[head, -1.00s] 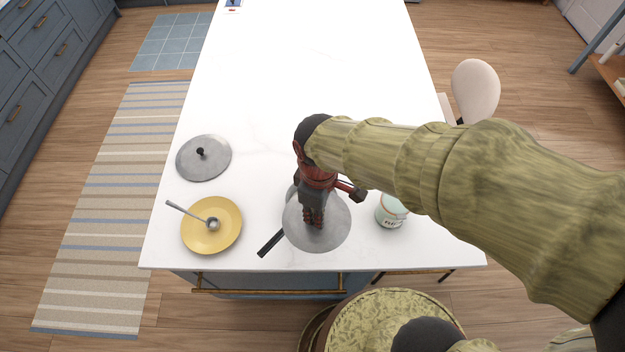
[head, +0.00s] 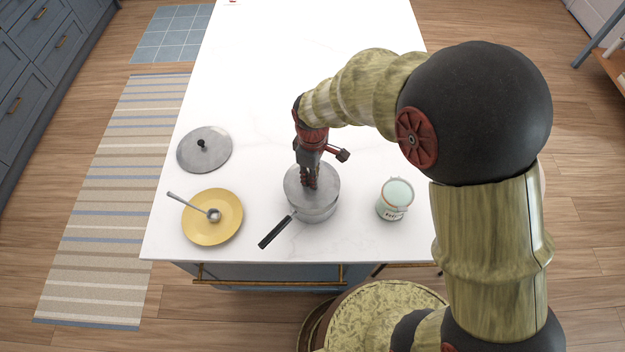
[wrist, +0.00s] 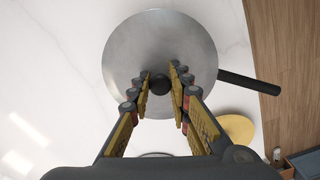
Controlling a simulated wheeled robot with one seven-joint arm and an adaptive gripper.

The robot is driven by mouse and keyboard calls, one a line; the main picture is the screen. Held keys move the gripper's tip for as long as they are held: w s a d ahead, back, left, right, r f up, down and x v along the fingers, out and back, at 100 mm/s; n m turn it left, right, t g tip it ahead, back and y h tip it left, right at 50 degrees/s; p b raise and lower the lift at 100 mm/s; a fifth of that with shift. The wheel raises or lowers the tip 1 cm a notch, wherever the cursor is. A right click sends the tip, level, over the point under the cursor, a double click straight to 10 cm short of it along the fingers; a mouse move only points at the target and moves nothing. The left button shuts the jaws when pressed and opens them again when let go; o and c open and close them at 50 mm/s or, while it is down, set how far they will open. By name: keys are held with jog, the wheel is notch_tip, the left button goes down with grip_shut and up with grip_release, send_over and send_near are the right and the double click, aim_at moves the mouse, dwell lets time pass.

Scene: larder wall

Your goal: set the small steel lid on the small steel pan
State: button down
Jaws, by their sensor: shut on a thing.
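The small steel lid (head: 296,187) is a grey disc with a black knob, over the small steel pan (head: 320,213). My gripper (head: 310,186) points down and is shut on the knob, which shows between the fingers (wrist: 160,80) in the wrist view. In that view the lid (wrist: 145,45) hides the pan's opening, and only the pan's black handle (wrist: 250,82) sticks out to the right. In the head view the lid lies level at about the rim; whether it touches all round I cannot tell. The pan stands upright near the counter's front edge.
Another grey lid with a black knob (head: 204,163) lies at the left. A yellow plate (head: 205,235) with a spoon (head: 188,205) is left of the pan. A labelled jar (head: 393,205) stands at the right.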

jog(key=shift+f, duration=1.35)
jog(key=shift+f, duration=0.1)
jog(key=shift+f, duration=0.35)
jog(key=shift+f+b, duration=0.15)
jog(key=shift+b, duration=0.2)
jog(key=c, duration=1.8)
grip_release()
jog(key=shift+o, duration=0.7)
